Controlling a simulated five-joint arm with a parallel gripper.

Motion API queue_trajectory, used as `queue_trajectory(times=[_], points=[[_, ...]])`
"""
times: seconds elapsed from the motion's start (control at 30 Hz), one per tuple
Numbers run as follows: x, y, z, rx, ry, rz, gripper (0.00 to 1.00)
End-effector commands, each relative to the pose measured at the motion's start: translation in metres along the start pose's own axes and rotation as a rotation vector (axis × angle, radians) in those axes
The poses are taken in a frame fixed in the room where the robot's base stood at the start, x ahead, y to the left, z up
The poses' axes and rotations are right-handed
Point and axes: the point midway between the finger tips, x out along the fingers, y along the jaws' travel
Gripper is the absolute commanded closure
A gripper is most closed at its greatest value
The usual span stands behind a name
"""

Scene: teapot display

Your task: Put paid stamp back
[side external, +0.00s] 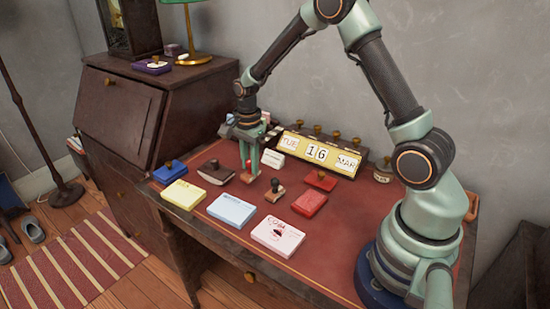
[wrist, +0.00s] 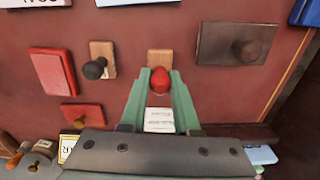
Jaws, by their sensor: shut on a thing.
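A stamp with a red knob (side external: 248,164) and a light wooden base (side external: 246,178) is between the fingers of my gripper (side external: 251,160). In the wrist view, the red knob (wrist: 161,79) sits between the green fingertips of my gripper (wrist: 161,75), and the wooden base (wrist: 160,56) shows beyond them. The gripper is shut on this knob. The base is at or close to the desk top; I cannot tell if it touches. A second stamp with a black knob (side external: 275,184) stands to the right, also in the wrist view (wrist: 95,69). No lettering shows on either stamp.
A calendar (side external: 318,152) reading TUE 16 MAR stands behind, with a small white block (side external: 273,158) before it. Yellow, blue and pink note blocks (side external: 278,238) line the front.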

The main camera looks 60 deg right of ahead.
Motion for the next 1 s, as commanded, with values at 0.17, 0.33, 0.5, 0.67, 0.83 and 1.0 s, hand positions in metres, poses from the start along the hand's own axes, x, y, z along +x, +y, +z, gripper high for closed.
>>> queue_trajectory(times=[0.17, 0.33, 0.5, 0.67, 0.83, 1.0], points=[[0.019, 0.000, 0.000, 0.000, 0.000, 0.001, 1.00], [0.020, 0.000, 0.000, 0.000, 0.000, -0.001, 1.00], [0.021, 0.000, 0.000, 0.000, 0.000, -0.001, 1.00], [0.023, 0.000, 0.000, 0.000, 0.000, -0.002, 0.40], [0.023, 0.000, 0.000, 0.000, 0.000, -0.001, 0.40], [0.021, 0.000, 0.000, 0.000, 0.000, -0.002, 0.40]])
